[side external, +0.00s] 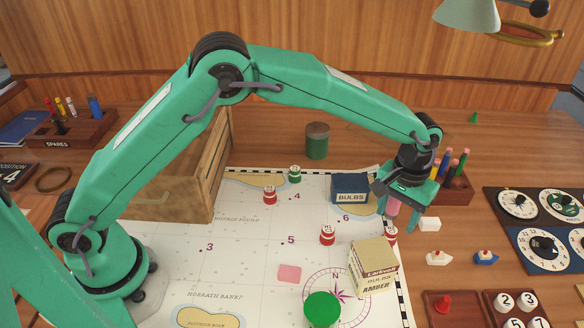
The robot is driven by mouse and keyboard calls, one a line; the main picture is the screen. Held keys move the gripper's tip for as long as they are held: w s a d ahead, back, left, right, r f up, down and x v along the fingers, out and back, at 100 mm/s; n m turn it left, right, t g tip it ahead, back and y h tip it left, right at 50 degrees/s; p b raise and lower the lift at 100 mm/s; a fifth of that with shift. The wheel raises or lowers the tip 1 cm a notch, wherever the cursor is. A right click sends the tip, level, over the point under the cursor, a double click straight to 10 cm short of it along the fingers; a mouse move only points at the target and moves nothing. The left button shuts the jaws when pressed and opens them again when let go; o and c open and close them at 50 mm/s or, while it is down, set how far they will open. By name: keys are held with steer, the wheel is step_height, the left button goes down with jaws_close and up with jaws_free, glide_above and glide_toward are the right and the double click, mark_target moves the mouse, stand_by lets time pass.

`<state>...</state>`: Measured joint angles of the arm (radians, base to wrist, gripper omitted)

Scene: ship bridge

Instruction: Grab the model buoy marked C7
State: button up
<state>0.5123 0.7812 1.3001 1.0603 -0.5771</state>
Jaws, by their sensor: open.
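Small model buoys stand on the chart (240,262): a red one (270,195) at the upper left, a green one (294,174) behind it, a red one (327,235) near the middle and a red one (391,236) at the chart's right edge. Their markings are too small to read, so I cannot tell which is C7. My gripper (397,214) points down, open, just above the right-edge red buoy. A pinkish upright shape (392,206) shows between the fingers; I cannot tell what it is. No hold on a buoy shows.
A blue BULBS box (350,188) stands left of my gripper, and a cream AMBER bulbs box (372,267) in front. A pen holder (456,190) and a white block (429,224) are close on the right. A wooden crate (180,185) stands left. The chart's middle left is mostly clear.

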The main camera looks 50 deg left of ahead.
mark_target(392, 230)
steer(key=shift+f, duration=3.15)
steer(key=c, duration=1.1)
